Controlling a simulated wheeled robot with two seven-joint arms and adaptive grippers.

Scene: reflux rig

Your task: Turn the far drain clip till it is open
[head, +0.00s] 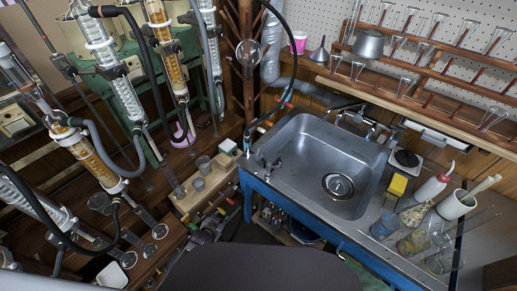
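Black hose (290,72) comes down from the top to the back left of the sink. Small coloured fittings (266,125) sit by that corner. I cannot tell which small part is the far drain clip, or whether it is open. A dark grey shape low between the rack and the sink looks like my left gripper (215,215). It is small and cluttered, so its fingers and anything in them cannot be made out. My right gripper is not in view.
Glass condensers (125,97) with black and grey hoses fill the left. A steel sink (312,150) in a blue-framed bench is empty. A wooden block (198,188) holds small cups. Bottles and beakers crowd the bench's right. Shelves of flasks (410,75) hang behind.

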